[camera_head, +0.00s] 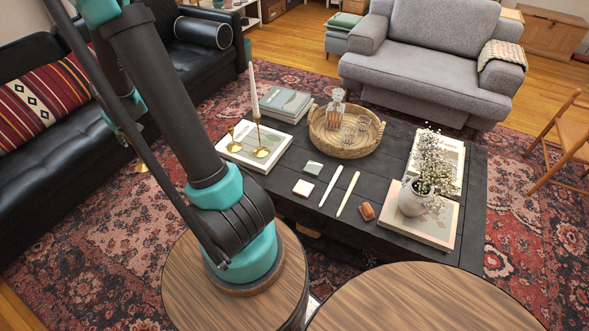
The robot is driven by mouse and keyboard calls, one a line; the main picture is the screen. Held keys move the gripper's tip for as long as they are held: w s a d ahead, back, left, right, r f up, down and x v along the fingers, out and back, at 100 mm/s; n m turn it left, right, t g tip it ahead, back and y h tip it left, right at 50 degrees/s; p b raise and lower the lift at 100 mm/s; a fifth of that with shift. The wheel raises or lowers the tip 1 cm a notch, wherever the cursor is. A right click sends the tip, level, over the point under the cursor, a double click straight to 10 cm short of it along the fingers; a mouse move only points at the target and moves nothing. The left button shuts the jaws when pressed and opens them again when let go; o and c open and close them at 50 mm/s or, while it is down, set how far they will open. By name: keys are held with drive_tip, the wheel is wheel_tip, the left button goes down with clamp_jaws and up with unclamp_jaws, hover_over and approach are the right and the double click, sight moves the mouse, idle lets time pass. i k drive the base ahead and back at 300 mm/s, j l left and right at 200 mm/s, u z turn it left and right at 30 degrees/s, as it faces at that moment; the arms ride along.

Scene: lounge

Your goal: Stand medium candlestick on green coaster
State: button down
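A brass candlestick (262,152) with a tall white candle (253,90) stands upright on a pale book on the dark coffee table. A shorter brass candlestick (234,147) without a candle stands to its left. My arm crosses the left of the view. Its far end is mostly hidden behind its own links, so I cannot make out the fingers. A small gold-coloured piece (142,166) shows just below there; I cannot tell whether it is held.
Two white candles (348,193) and a small brown object (366,211) lie right of the coasters. A basket tray (345,145) with a decanter stands behind. A flower vase (412,200) stands on books at right. Round wooden tables (420,300) are in front; sofas stand left and behind.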

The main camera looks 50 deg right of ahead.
sight(314, 167)
drive_tip(key=k+l+u, duration=0.15)
drive_tip(key=k, duration=0.45)
drive_tip(key=k+l+u, duration=0.15)
drive_tip(key=k, duration=0.45)
